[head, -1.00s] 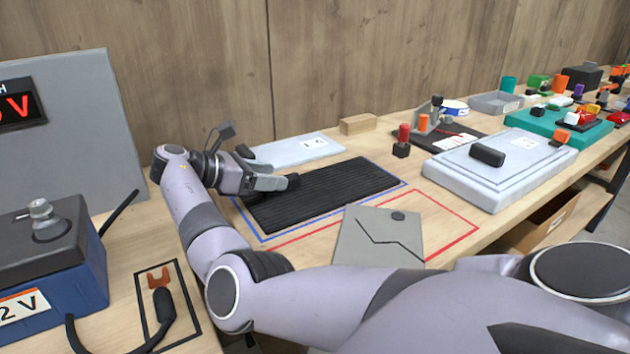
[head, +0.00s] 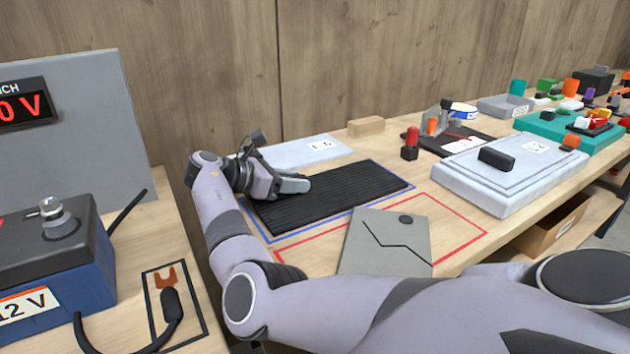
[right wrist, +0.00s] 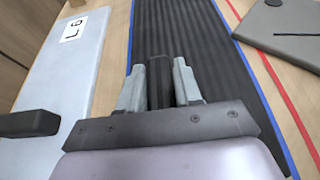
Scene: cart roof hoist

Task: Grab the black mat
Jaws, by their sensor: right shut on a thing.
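The black ribbed mat (head: 355,190) lies flat on the wooden bench, inside a blue outline. It also shows in the right wrist view (right wrist: 205,50). My right gripper (head: 298,185) is low over the mat's left end. In the right wrist view its two grey fingers (right wrist: 160,78) are on either side of a dark upright block, which looks like the mat's grip, and are shut on it. In the head view the fingers hide that grip. My left gripper is in neither view.
A pale plate (head: 305,150) lies behind the mat, and a grey plate (head: 385,240) in front, overlapping a red outline. A white slab (head: 510,175) with a black handle stands to the right. A blue battery box (head: 55,260) and grey panel (head: 85,130) stand left.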

